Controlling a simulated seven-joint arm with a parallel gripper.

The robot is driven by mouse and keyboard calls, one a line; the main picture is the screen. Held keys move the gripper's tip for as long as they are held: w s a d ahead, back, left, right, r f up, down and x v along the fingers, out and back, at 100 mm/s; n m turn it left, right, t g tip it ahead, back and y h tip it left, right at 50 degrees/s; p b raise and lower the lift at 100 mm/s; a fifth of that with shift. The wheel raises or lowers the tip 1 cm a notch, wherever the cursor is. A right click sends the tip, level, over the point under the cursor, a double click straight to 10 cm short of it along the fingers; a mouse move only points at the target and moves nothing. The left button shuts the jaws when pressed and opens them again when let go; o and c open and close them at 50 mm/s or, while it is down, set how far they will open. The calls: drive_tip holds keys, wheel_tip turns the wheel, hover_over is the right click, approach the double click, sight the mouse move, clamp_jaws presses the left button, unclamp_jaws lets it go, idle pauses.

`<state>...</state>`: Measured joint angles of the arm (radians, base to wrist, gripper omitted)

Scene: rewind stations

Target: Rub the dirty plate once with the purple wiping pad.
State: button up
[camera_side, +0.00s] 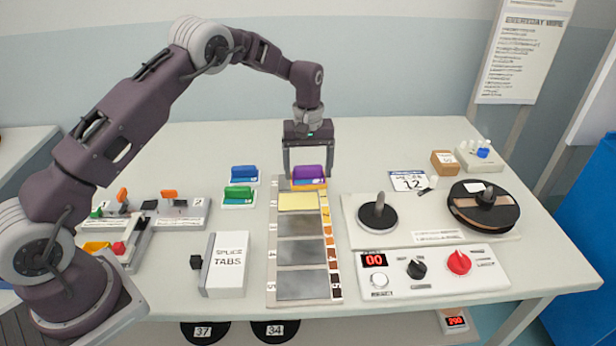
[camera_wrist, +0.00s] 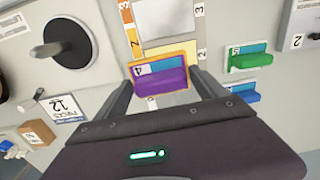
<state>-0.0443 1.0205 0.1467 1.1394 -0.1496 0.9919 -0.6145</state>
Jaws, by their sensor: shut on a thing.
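The purple wiping pad (camera_side: 310,171) sits at the far end of a plate board (camera_side: 272,290), with an orange edge under it. It also shows in the wrist view (camera_wrist: 160,84), with a blue face marked 4. My gripper (camera_side: 307,176) points down and is shut on the pad, one finger at each end. The board carries a column of plates: a pale yellow one (camera_side: 298,201) nearest the pad, then grey ones (camera_side: 301,252) with smudged, uneven surfaces. I cannot tell for sure which is the dirty plate. The pad's underside is hidden.
Blue (camera_side: 244,173) and green (camera_side: 239,194) pads stand left of the board. A white splice tabs box (camera_side: 229,264) stands at the front left. A spindle (camera_side: 378,214), a dark reel (camera_side: 484,206) and a control panel (camera_side: 433,270) lie to the right.

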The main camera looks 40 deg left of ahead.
drive_tip(key=shift+r, duration=0.9)
